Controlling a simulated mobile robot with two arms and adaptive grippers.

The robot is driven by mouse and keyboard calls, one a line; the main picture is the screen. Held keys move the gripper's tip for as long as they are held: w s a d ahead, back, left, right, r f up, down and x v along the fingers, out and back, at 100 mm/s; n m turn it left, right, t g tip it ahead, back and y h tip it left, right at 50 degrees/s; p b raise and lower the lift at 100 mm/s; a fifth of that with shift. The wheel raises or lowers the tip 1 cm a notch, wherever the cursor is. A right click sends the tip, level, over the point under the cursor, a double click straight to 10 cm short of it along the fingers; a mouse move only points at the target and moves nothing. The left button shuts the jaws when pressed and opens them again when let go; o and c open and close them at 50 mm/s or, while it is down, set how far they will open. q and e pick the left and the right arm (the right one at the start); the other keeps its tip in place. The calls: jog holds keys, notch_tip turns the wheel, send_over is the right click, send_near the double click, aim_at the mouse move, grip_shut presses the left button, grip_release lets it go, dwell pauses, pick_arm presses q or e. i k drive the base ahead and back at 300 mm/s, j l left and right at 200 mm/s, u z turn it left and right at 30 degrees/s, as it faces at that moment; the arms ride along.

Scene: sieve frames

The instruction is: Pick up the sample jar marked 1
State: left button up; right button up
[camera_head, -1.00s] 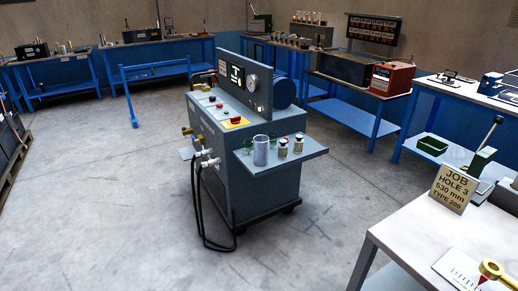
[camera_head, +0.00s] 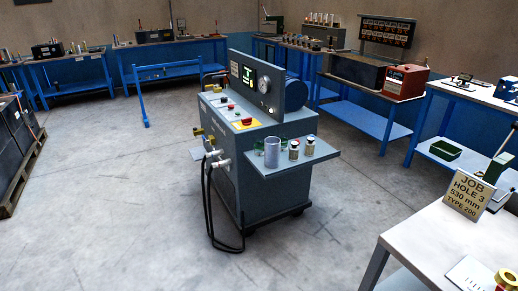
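Two small sample jars stand upright on the side shelf (camera_head: 318,153) of a grey machine, a left jar (camera_head: 294,150) and a right jar (camera_head: 309,146). Both look pale with lighter lids. Their markings are too small to read, so I cannot tell which is marked 1. A taller grey-blue cylinder (camera_head: 272,152) stands just left of them, with green glass-like items beside it. Neither of my grippers is in view.
The grey machine (camera_head: 262,185) stands on open concrete floor, with black hoses (camera_head: 207,205) hanging at its left. A white table (camera_head: 440,240) with a job sign (camera_head: 469,194) is at the right front. Blue benches line the walls. Floor at the left front is clear.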

aim_at(259, 144)
jog(key=i+j, duration=0.2)
jog(key=j, duration=0.15)
jog(key=i+j+z, duration=0.1)
jog(key=i+j, duration=0.3)
jog(key=j, duration=0.25)
jog(key=i+j, duration=0.2)
jog(key=j, duration=0.15)
jog(key=i+j+z, duration=0.1)
jog(key=j, duration=0.25)
jog(key=i+j, duration=0.25)
jog(key=j, duration=0.15)
jog(key=l+z, duration=0.05)
